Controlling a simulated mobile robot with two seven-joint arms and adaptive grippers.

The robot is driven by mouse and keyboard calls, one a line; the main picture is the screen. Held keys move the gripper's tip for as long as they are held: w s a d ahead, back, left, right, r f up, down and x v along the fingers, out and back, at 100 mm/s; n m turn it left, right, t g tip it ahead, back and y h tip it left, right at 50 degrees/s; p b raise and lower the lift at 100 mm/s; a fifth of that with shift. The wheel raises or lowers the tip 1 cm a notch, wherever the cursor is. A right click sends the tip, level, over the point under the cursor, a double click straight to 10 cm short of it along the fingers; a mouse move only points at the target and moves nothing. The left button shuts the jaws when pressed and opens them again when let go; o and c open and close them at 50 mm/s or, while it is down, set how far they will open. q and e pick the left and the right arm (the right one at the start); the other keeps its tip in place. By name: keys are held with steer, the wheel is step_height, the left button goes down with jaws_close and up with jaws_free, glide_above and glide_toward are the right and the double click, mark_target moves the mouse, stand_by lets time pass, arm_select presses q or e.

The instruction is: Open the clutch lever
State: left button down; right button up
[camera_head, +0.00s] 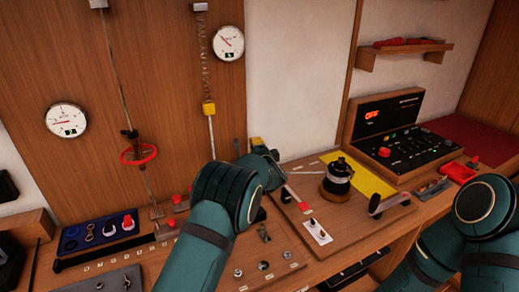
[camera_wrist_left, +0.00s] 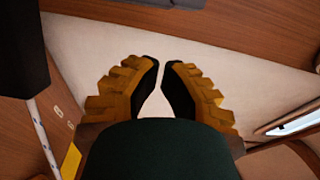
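I cannot pick out the clutch lever for certain. A small dark piece with red on it (camera_head: 286,194) sits on the wooden board just right of my left wrist, close to a pale line running to the winch. The black winch (camera_head: 337,182) stands upright on that board. My left gripper (camera_head: 257,143) shows only as a bit of yellow beyond my wrist, which hides the board behind it. In the left wrist view its two yellow, black-padded fingers (camera_wrist_left: 161,66) are a little apart with nothing between them. My right arm is at the lower right; its gripper is out of view.
A winch handle (camera_head: 388,204) lies right of the winch. A black control panel (camera_head: 402,135) stands at the back right. A tray of fittings (camera_head: 100,236) lies left, below a red ring (camera_head: 138,154) on a line.

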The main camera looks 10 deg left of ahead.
mark_target(238, 145)
arm_select(q)
steer(key=shift+s+a, duration=0.2)
steer(key=shift+a, duration=0.6)
steer(key=shift+s+a, duration=0.15)
steer(key=shift+a, duration=0.65)
arm_select(e)
steer(key=shift+r, duration=0.15)
arm_select(q)
steer(key=a+n+b, duration=0.2)
steer(key=b, duration=0.5)
steer(key=shift+s+a+f, duration=0.1)
steer(key=shift+s, duration=0.1)
steer(key=shift+a+b, duration=0.15)
steer(key=shift+b, duration=0.4)
steer(key=shift+r+n, duration=0.2)
steer(key=shift+n, duration=0.1)
arm_select(e)
step_height(238, 145, down, 8)
steer(key=s, duration=0.2)
steer(key=shift+a+g, duration=0.2)
steer(key=shift+g, duration=0.1)
arm_select(q)
steer(key=shift+s, duration=0.1)
